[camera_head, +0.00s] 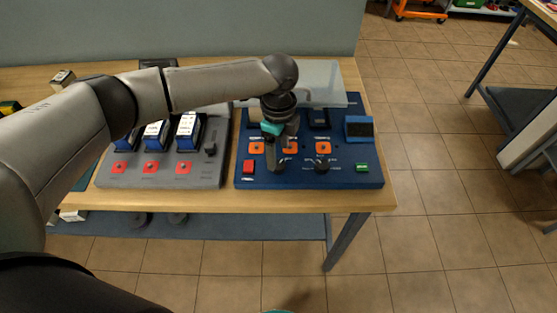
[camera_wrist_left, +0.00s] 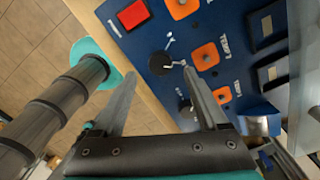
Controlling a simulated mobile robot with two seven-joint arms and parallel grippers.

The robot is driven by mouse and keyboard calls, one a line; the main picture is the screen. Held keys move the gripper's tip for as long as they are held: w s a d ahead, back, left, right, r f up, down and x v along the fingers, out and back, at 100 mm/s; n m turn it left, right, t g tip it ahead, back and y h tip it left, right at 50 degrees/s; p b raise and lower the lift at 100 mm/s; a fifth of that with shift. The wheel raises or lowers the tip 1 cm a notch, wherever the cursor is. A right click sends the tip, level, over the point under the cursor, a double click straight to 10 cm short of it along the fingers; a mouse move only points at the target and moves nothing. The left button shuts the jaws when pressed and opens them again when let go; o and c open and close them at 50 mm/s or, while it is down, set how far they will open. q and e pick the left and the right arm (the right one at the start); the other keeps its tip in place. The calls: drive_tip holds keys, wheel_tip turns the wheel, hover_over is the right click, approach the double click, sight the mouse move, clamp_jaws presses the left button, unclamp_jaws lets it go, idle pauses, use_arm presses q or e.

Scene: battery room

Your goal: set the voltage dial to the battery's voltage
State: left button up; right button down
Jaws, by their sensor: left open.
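The blue control panel (camera_head: 300,180) lies on the bench. It carries a black dial (camera_head: 321,167) on the right and another black dial (camera_wrist_left: 160,63), which my gripper mostly covers in the head view. I cannot read which one is the voltage dial. My left gripper (camera_head: 279,168) points down at the panel. In the wrist view its open fingers (camera_wrist_left: 160,75) straddle the nearer dial's area, without a clear grip on it; contact cannot be told. Blue batteries with white labels (camera_head: 187,125) stand in the grey rack (camera_head: 215,168); their voltage print is too small to read.
The panel has orange buttons (camera_head: 323,147), a red button (camera_head: 248,166), a green button (camera_head: 362,168) and a small dark screen (camera_head: 359,129). A clear cover (camera_head: 325,85) stands behind. The wooden bench (camera_head: 300,198) ends just in front of the panel; tiled floor is open to the right.

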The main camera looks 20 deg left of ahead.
sight(278, 164)
use_arm(q)
drive_tip(key=shift+f, duration=2.1)
drive_tip(key=shift+c, duration=0.2)
clamp_jaws()
